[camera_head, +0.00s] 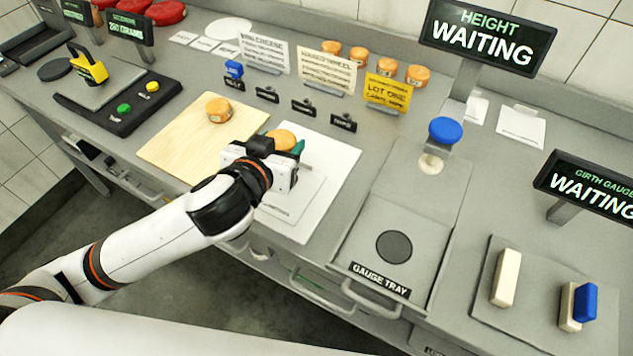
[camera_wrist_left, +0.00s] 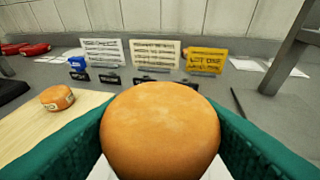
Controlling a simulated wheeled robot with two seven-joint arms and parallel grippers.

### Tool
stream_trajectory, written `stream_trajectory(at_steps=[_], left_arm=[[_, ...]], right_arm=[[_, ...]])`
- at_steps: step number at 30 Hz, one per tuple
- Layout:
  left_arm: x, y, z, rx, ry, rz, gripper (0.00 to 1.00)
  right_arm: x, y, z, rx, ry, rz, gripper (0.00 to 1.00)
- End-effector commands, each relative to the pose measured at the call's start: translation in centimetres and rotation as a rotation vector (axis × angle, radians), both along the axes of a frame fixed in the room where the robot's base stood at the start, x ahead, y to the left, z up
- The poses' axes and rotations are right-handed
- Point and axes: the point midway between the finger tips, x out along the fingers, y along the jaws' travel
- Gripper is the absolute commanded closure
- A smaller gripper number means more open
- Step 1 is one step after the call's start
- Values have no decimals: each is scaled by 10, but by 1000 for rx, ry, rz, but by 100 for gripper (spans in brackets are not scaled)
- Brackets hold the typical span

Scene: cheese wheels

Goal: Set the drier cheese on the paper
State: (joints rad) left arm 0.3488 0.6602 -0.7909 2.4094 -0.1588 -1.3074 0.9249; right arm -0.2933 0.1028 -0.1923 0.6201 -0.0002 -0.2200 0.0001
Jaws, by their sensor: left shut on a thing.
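My left gripper (camera_head: 284,146) is shut on an orange cheese wheel (camera_wrist_left: 160,130), with a green finger on each side of it. The same held cheese (camera_head: 281,137) shows partly behind the gripper in the head view, over the white paper (camera_head: 335,167). I cannot tell whether it touches the paper. A second orange cheese wheel (camera_head: 219,109) with a label on its side sits on the wooden board (camera_head: 170,143); it also shows at the left in the left wrist view (camera_wrist_left: 57,98). My right gripper is not in view.
Several small cheeses (camera_head: 358,54) stand at the back behind the sign cards and a yellow card (camera_head: 388,92). Small black tags (camera_head: 303,107) stand behind the paper. The gauge tray (camera_head: 366,235) is to the right, and a black button panel (camera_head: 125,105) to the left.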

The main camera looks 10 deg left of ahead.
Motion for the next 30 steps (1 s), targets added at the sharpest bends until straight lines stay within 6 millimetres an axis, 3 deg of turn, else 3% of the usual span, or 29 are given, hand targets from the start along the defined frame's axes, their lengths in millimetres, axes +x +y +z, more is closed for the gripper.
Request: stream_trajectory(at_steps=[9,18,30], left_arm=[[-2,1,-54,4,3,2,71],[-2,1,-90,3,5,1,71],[-2,1,-99,0,3,0,71]], right_arm=[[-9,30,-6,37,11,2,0],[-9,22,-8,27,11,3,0],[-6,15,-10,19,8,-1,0]])
